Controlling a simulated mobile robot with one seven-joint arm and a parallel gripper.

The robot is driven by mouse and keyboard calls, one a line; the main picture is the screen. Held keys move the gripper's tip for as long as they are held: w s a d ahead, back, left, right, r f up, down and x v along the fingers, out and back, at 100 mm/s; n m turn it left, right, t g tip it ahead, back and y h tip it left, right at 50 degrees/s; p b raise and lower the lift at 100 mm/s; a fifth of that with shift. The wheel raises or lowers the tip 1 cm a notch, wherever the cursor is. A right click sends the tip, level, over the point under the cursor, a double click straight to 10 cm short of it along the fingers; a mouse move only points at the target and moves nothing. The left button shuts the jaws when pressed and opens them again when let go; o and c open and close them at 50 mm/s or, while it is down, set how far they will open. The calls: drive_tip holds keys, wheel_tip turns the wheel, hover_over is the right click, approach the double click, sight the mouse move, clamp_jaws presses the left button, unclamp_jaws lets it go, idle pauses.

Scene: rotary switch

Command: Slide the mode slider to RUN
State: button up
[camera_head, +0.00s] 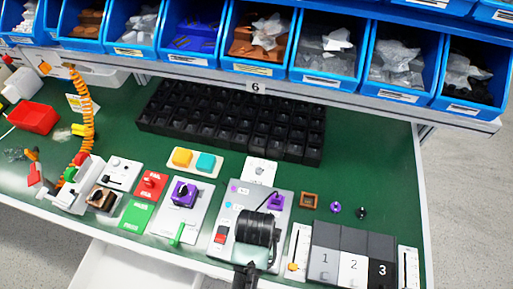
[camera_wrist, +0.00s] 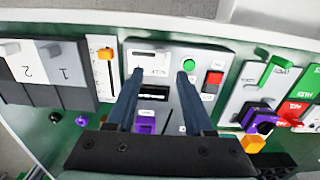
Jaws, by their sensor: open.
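In the wrist view, a grey control panel (camera_wrist: 166,56) lies under my gripper. It bears a pale slot strip (camera_wrist: 143,55), a small label, a dark slot, a green round button (camera_wrist: 188,64) and a red rocker (camera_wrist: 213,79). No label on it reads clearly as RUN, and I cannot tell which part is the mode slider. My gripper (camera_wrist: 160,75) is open and empty, with its two fingers apart over this panel. The left fingertip is near the strip and the right one near the green button; contact cannot be told. In the head view, black parts of mine cover much of the panel (camera_head: 227,210).
A narrow slider plate with an orange knob (camera_head: 292,266) stands right of the panel, then blocks numbered 1, 2 and 3 (camera_head: 351,268). A purple rotary knob (camera_head: 184,193) is on the left. A black compartment tray (camera_head: 230,122) and blue bins (camera_head: 190,35) are behind.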

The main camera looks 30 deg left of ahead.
wheel_tip(320, 180, down, 8)
drive_tip(key=shift+w+r, duration=0.1)
drive_tip(key=shift+r, duration=0.15)
clamp_jaws()
idle(0.3)
idle(1.1)
